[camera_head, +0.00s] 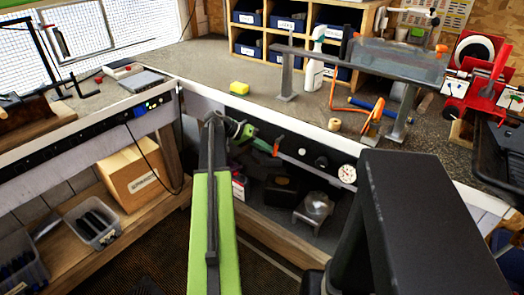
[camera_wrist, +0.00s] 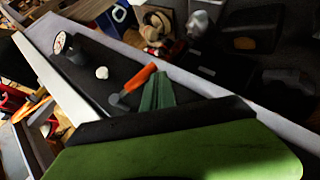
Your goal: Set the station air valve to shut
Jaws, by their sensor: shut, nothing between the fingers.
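The station air valve is an orange-handled lever (camera_head: 278,144) on the black panel along the bench front. In the wrist view its orange handle (camera_wrist: 139,78) slants up and right from a grey stem. My gripper (camera_head: 254,139) is shut and empty, close to the left of the lever in the head view. In the wrist view its green fingers (camera_wrist: 157,93) are together just beside the handle. I cannot tell whether they touch it. The far side of the fingers and the valve body are partly hidden.
A cardboard box (camera_head: 137,176) sits on the lower left shelf.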

